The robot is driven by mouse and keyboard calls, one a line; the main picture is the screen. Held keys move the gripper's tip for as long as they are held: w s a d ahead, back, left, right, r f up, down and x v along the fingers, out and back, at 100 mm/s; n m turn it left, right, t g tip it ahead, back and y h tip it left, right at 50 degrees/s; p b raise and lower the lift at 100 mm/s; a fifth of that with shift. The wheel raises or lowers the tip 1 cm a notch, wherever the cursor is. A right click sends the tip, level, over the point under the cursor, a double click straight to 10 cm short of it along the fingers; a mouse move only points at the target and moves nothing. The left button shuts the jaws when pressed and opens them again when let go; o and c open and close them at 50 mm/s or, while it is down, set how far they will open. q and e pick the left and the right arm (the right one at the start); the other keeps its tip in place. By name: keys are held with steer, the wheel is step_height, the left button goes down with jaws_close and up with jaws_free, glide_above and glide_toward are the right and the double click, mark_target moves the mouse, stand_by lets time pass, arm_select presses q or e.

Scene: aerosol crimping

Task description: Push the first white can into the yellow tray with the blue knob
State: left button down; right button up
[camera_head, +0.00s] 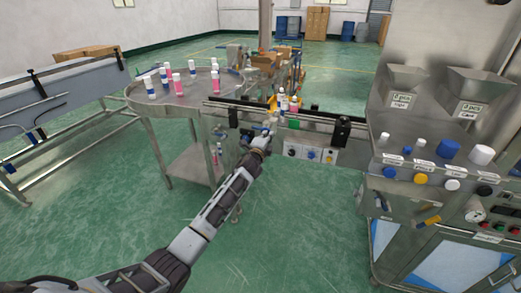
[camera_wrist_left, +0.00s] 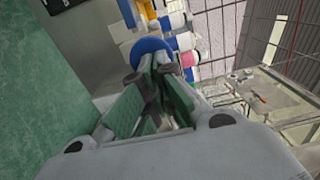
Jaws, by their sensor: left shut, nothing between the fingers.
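My left gripper (camera_head: 266,133) is at the front edge of the conveyor in the head view, its fingers shut and empty. In the left wrist view the gripper (camera_wrist_left: 155,72) has its fingertips right at a round blue knob (camera_wrist_left: 150,46); I cannot tell whether they touch. Beyond the knob, part of the yellow tray (camera_wrist_left: 148,10) shows. White cans with blue parts (camera_wrist_left: 183,42) stand in a row beside it. In the head view the yellow tray (camera_head: 272,102) and the cans (camera_head: 283,104) on the conveyor are small and partly hidden. My right gripper is out of view.
A round steel table (camera_head: 135,95) holding several white, blue and pink cans stands left of the conveyor. A control box (camera_head: 302,153) with knobs hangs on the conveyor's front. A steel machine (camera_head: 430,160) with hoppers and buttons stands at the right. Green floor in front is free.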

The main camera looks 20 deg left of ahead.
arm_select(q)
steer(key=s, duration=0.9)
steer(key=shift+a+f, duration=0.15)
steer(key=shift+a, duration=0.1)
stand_by(0.3)
steer(key=shift+s, duration=0.1)
stand_by(0.4)
